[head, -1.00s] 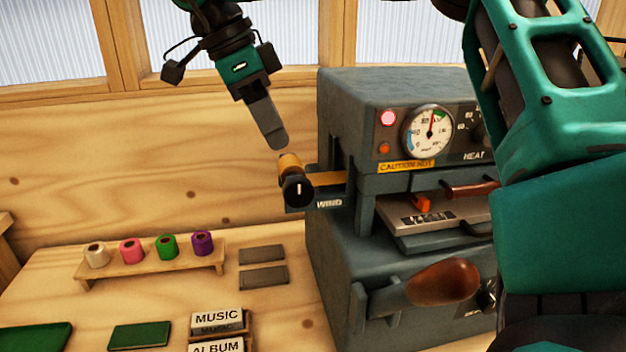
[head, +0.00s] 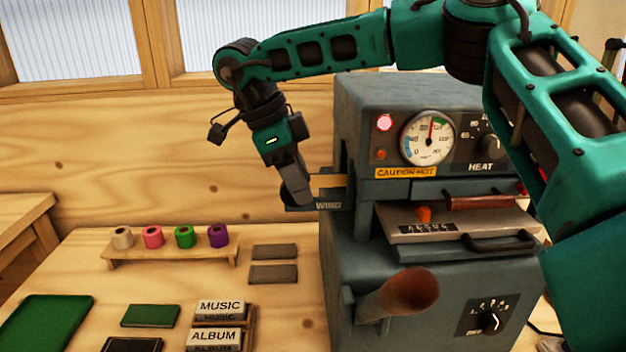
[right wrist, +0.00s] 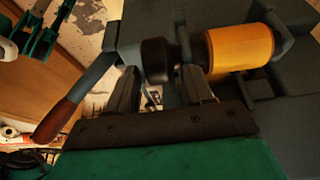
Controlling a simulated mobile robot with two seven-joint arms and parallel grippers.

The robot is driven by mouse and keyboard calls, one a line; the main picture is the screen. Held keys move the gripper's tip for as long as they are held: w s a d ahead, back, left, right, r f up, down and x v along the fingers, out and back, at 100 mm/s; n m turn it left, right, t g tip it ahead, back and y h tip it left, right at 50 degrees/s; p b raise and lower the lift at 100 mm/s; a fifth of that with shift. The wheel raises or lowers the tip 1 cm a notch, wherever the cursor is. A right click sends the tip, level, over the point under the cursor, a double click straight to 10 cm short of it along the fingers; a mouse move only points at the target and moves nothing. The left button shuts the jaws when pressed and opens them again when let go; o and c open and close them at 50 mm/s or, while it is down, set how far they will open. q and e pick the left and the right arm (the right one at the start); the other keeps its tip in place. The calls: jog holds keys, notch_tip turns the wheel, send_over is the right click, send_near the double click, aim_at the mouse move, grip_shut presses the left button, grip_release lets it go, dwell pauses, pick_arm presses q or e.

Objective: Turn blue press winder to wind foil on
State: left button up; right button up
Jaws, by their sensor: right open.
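The blue-grey press (head: 358,105) stands right of centre in the head view. Its winder bracket, labelled WIND (head: 328,206), sticks out on the left side, with a strip of gold foil (head: 326,181) above the label. My right gripper (head: 296,198) points down at the bracket's outer end and hides the winder knob there. In the right wrist view the black knob (right wrist: 157,62) lies just beyond my open fingers (right wrist: 158,90), roughly between them. I cannot tell whether they touch it. The gold foil roll (right wrist: 238,50) is beside it on the right. My left gripper is not identifiable.
The press's wooden-handled lever (head: 402,293) juts out in front, and a metal plate (head: 440,222) sits in its middle opening. A rack (head: 170,252) with several coloured foil rolls stands left. MUSIC (head: 220,308) and ALBUM (head: 213,337) blocks lie at the front.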

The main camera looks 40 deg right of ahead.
jog(key=shift+f, duration=0.2)
jog(key=shift+c, duration=0.2)
grip_shut()
